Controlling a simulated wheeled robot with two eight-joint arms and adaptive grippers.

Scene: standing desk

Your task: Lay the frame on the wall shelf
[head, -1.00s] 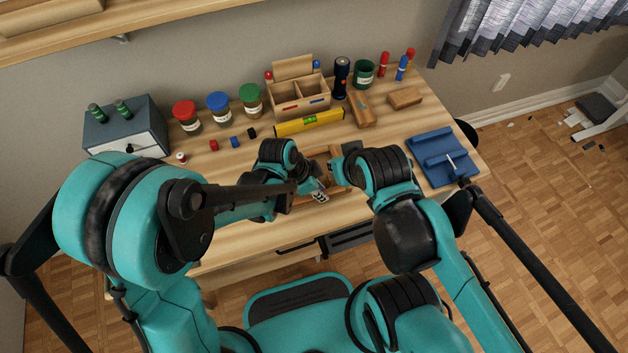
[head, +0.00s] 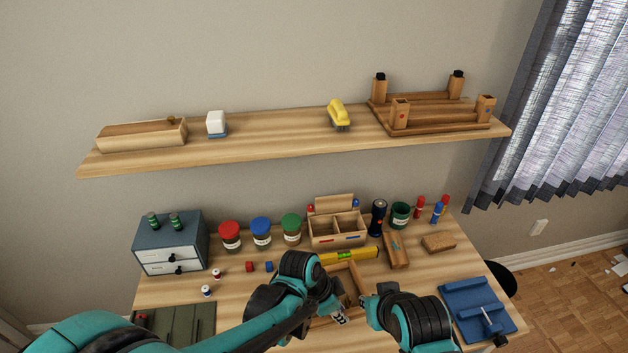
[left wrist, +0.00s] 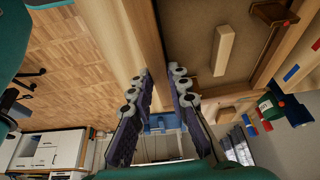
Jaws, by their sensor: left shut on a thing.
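The wooden frame (head: 351,274) is at the front middle of the desk, partly hidden behind my arms. My left gripper (head: 338,311) is shut on the frame's near side. In the left wrist view the fingers (left wrist: 160,88) close on a light wooden bar of the frame (left wrist: 146,40). I cannot tell whether the frame touches the desk. My right gripper (head: 368,301) is at the frame's right side; its fingers are too small and hidden to read. The wall shelf (head: 265,138) runs along the wall above the desk.

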